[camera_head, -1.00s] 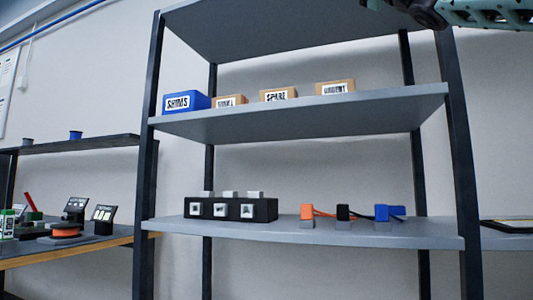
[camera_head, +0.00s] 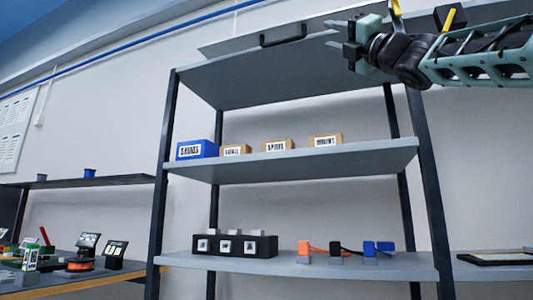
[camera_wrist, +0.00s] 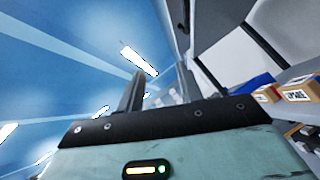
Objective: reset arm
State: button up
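My arm reaches in from the upper right of the head view. My gripper (camera_head: 336,34) is at its left end, high up in front of the top of the shelf rack (camera_head: 290,80). Its two fingers stand apart with nothing seen between them. In the wrist view the fingers point up toward the blue ceiling, with a gap between them.
The rack's middle shelf (camera_head: 300,163) holds a blue bin (camera_head: 197,149) and several tan boxes. The lower shelf (camera_head: 330,268) holds a black block (camera_head: 233,245) and orange, black and blue parts. A workbench (camera_head: 110,277) stands left. Front space looks free.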

jog(key=w+a+f+m+t+h, duration=0.25)
jog(key=w+f+m+h, duration=0.35)
jog(key=f+m, duration=0.35)
jog(key=a+f+m+g+h, duration=0.2)
jog(key=f+m, duration=0.2)
jog(key=f, duration=0.6)
jog(key=w+a+f+m+g+h, duration=0.1)
jog(key=a+f+m+g+h, duration=0.3)
jog(key=f, duration=0.7)
jog(key=f+m+h, duration=0.1)
jog(key=f+m, duration=0.4)
jog(key=f, duration=0.5)
jog(key=s+f+m+g+h, duration=0.1)
jog(key=s+f+m+g, duration=0.15)
jog(key=s+f, duration=0.6)
jog(key=s+d+f+m+g+h, duration=0.15)
jog(key=s+f+g, duration=0.3)
jog(key=f, duration=0.65)
jog(key=s+f+m+g+h, duration=0.2)
jog(key=s+f+g, duration=0.1)
jog(key=s+f, duration=0.5)
jog(key=s+d+f+m+g+h, duration=0.25)
jog(key=s+d+f+g, duration=0.2)
jog(key=s+f, duration=0.6)
notch_tip(320, 180, up, 39)
jog(key=s+p, duration=0.2)
jog(key=p, duration=3.6)
jog(key=shift+s+d+t+y+p, duration=0.25)
jog(key=shift+d+t+y+p, duration=0.05)
jog(key=shift+d, duration=0.15)
